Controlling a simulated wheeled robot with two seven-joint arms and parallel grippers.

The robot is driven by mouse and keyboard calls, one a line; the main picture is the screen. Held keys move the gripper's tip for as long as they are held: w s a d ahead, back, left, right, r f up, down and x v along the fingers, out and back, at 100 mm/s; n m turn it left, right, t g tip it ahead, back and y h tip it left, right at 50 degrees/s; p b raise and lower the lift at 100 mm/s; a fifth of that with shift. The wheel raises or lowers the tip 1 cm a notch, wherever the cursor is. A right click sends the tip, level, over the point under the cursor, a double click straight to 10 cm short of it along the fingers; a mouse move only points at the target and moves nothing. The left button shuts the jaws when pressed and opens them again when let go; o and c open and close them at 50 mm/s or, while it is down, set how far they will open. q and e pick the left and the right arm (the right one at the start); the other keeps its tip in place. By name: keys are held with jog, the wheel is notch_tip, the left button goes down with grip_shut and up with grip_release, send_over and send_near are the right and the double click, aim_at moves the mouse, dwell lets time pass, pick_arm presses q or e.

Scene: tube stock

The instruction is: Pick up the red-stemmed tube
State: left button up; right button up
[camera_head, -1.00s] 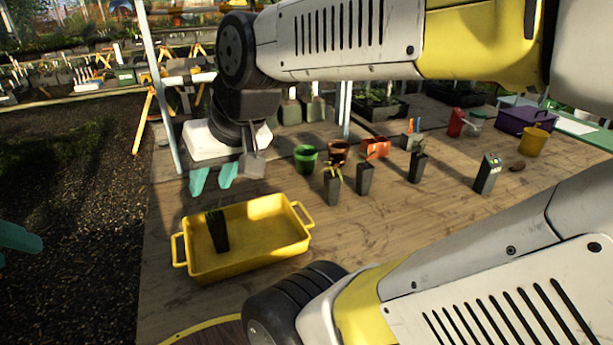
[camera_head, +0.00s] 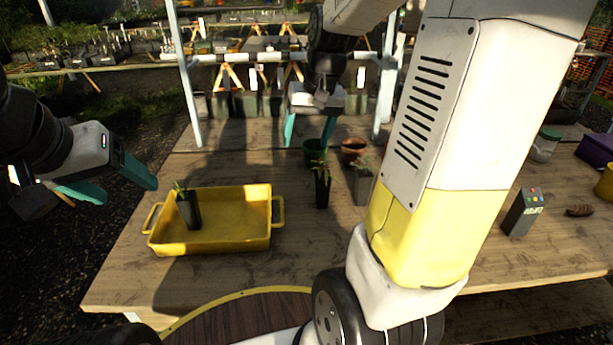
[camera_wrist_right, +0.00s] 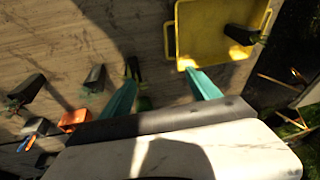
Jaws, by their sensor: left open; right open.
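Several dark square tubes with small plants are on the table; I cannot tell a red stem on any. One tube (camera_head: 190,212) stands in the yellow tray (camera_head: 225,243). Another tube (camera_head: 322,190) stands on the table right of the tray, and a third tube (camera_head: 361,188) is partly hidden by my arm. My right gripper (camera_head: 308,131) is open and empty above and behind the middle tube. The right wrist view shows a tube (camera_wrist_right: 133,68) beside its left finger and the tray's tube (camera_wrist_right: 243,35) beyond its right finger. My left gripper (camera_head: 115,182) is open and empty left of the tray.
A green pot (camera_head: 314,152) and a brown pot (camera_head: 353,148) stand behind the tubes. An orange item (camera_wrist_right: 72,120) lies near them. A grey box with coloured buttons (camera_head: 523,212) stands at the right. The table front between tray and box is partly clear.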

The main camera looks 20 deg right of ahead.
aim_at(324, 175)
jog(key=w+d+f+g, duration=0.1)
jog(key=w+d+f, duration=0.1)
jog(key=f, duration=0.3)
jog(key=w+d+f+m+g, duration=0.1)
jog(key=w+d+f, duration=0.2)
jog(key=w+f, duration=0.1)
jog(key=w+d+f+g+h, duration=0.1)
jog(key=w+d+f, duration=0.2)
jog(key=f, duration=0.4)
jog(key=shift+w+d+f, duration=0.1)
jog(key=shift+w+d, duration=0.1)
jog(key=shift+w, duration=0.1)
jog(key=shift+d+f+m, duration=0.15)
jog(key=shift+f+m, duration=0.15)
jog(key=shift+f, duration=0.45)
jog(key=f, duration=0.7)
jog(key=shift+a, duration=0.25)
grip_shut()
